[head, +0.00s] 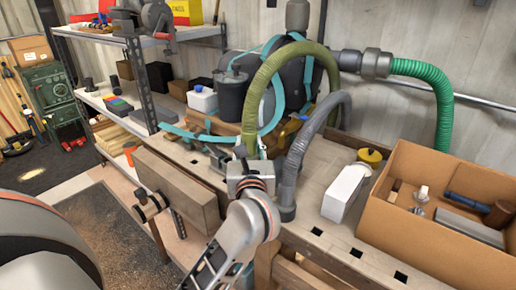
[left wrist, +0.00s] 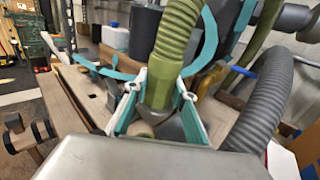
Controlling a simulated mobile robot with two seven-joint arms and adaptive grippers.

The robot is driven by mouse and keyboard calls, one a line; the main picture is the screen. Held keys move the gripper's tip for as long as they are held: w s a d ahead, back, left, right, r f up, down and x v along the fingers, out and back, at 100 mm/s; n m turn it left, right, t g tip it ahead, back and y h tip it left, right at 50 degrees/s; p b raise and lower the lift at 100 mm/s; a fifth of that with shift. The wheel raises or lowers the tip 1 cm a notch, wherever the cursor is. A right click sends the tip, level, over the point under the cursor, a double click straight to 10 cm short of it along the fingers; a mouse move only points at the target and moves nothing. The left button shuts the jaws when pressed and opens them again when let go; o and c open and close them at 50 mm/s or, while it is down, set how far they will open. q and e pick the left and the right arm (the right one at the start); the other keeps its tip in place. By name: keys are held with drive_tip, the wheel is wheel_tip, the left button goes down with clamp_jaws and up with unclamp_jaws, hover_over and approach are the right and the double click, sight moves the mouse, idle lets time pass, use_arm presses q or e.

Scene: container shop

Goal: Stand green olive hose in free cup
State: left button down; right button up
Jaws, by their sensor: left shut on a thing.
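The green olive hose (head: 262,88) arches over the workbench, and its near end hangs down into my left gripper (head: 247,162). In the left wrist view the teal and white fingers of my left gripper (left wrist: 158,92) are shut on either side of the smooth olive end piece of the hose (left wrist: 160,88). The hose end points down, close to upright. A free cup cannot be made out clearly; my gripper and arm cover the bench below the hose end. My right gripper is not in view.
A grey hose (head: 297,150) stands just right of my left gripper, its lower end in a dark grey cuff (head: 287,205). A white box (head: 346,192) and a cardboard box (head: 425,235) of parts are farther right. A bright green hose (head: 443,105) hangs behind.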

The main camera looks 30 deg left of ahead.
use_arm(q)
drive_tip(key=shift+w+a+f+y, duration=0.25)
drive_tip(key=shift+f+y, duration=0.05)
drive_tip(key=shift+f, duration=0.3)
drive_tip(key=shift+f+b, duration=0.4)
drive_tip(key=shift+b, duration=0.15)
drive_tip(key=shift+f+b, duration=0.6)
drive_tip(key=shift+f, duration=0.3)
wheel_tip(320, 180, down, 2)
drive_tip(key=shift+f+b, duration=0.15)
drive_tip(key=shift+b, duration=0.65)
drive_tip(key=shift+f, duration=0.3)
drive_tip(key=shift+f+b, duration=0.5)
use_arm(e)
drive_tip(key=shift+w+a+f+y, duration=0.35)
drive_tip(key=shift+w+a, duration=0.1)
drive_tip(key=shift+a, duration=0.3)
use_arm(q)
drive_tip(key=shift+s, duration=0.1)
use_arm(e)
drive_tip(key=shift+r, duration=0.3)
use_arm(q)
drive_tip(key=shift+f, duration=0.75)
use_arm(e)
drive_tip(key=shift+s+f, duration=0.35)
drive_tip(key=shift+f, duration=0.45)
